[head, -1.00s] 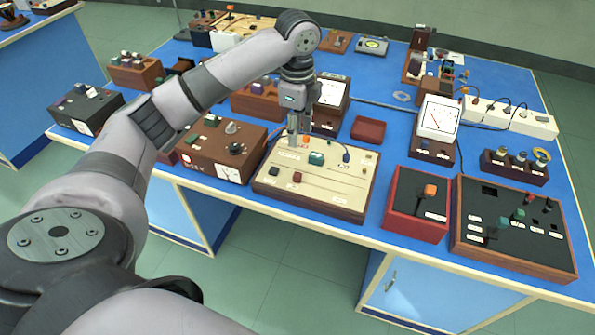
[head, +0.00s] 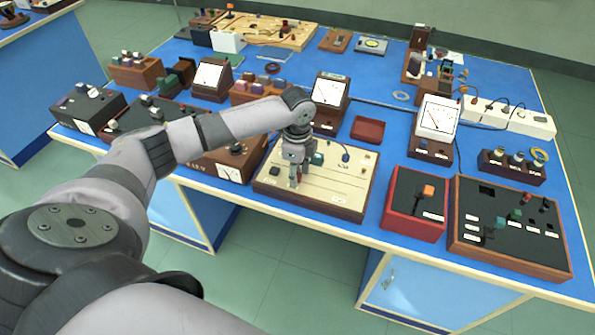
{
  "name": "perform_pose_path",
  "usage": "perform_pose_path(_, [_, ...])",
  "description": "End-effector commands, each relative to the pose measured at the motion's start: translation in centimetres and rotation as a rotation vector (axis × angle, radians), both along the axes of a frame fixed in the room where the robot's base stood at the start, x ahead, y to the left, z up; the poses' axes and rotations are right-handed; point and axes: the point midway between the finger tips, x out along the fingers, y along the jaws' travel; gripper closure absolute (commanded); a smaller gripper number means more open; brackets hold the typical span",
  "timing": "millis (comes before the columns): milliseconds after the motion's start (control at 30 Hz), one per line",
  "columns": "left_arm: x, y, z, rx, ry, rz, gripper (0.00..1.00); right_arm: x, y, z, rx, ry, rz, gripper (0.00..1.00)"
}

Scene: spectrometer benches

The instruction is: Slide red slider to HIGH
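The cream panel (head: 330,197) in a wooden frame stands near the front edge of the blue bench. A small red knob, which I take for the red slider, was on its front part in the earlier view; now my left gripper hides it. My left gripper (head: 295,184) points down at that spot, low over the panel. The fingers look close together, but I cannot tell whether they hold the knob. The panel's labels are too small to read. My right gripper is not in view.
The panel also carries a dark knob (head: 274,171) on the left and a teal knob (head: 318,158) behind the gripper. A red box with an orange knob (head: 427,191) stands to the right. A meter box (head: 328,98) and a small red-brown tray (head: 367,129) stand behind.

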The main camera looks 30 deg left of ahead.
Motion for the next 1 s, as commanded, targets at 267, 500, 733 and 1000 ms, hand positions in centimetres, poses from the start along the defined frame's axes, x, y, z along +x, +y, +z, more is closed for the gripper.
perform_pose_path(267, [-0.01, -0.02, 0.02, 0.0, 0.0, 0.0, 0.7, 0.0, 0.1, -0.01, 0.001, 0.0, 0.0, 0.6])
perform_pose_path(500, [0.01, -0.03, 0.04, 0.0, 0.0, 0.0, 0.86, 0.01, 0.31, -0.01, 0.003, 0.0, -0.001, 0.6])
perform_pose_path(733, [0.0, -0.02, 0.05, 0.0, 0.0, 0.0, 1.0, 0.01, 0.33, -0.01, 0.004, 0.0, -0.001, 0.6])
perform_pose_path(1000, [0.0, -0.02, 0.06, 0.0, 0.0, 0.0, 1.0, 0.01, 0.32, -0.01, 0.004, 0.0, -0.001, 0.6])
